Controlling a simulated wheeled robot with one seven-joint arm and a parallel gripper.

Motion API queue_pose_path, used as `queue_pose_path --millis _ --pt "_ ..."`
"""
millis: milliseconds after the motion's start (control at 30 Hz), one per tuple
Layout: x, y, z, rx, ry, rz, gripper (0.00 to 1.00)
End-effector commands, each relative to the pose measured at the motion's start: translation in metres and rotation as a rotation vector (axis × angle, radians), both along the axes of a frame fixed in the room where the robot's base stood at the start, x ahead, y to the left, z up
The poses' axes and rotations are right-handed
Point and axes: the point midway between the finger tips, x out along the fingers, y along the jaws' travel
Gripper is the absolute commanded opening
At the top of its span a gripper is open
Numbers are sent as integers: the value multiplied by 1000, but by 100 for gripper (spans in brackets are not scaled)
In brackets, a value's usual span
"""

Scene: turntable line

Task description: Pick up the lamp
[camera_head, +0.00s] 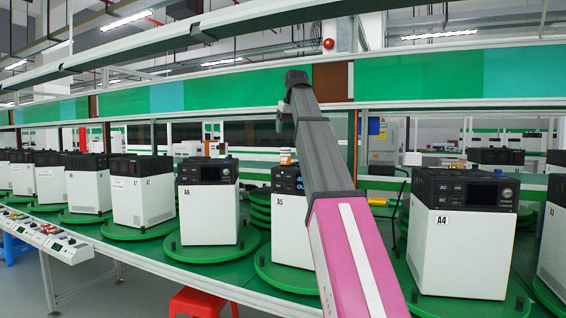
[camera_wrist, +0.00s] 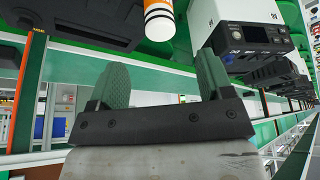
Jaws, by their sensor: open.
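My gripper (camera_wrist: 162,82) is open and empty, with its two green-grey fingers spread apart in the wrist view. In the head view my gripper (camera_head: 284,112) is raised in front of the green wall panel, above the row of units. A small white cylinder with orange bands (camera_head: 287,157) shows by the top of the unit marked A5. A similar orange and white cylinder (camera_wrist: 158,20) shows beyond the fingers in the wrist view, cut by the top edge and apart from them. I cannot tell for sure whether it is the lamp. A red round fixture (camera_head: 328,43) is high on the frame.
White and black units, such as A6 (camera_head: 208,215), A5 (camera_head: 290,228) and A4 (camera_head: 461,246), stand on green round turntables along the line. A rail (camera_head: 240,24) runs overhead. A red stool (camera_head: 203,302) is below the front edge. Control boxes (camera_head: 60,243) are at left.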

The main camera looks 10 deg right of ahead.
Motion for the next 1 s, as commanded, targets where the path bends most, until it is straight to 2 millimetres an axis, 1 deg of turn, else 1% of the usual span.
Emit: queue_pose_path --millis 167,400,667,900,1000 --pt "4 1 -11 1 2 0 73" --pt "17 4 -44 0 3 0 73" --pt "24 5 -59 0 1 0 73" --pt "38 8 -89 1 2 0 73" --pt "42 9 -97 0 2 0 73"
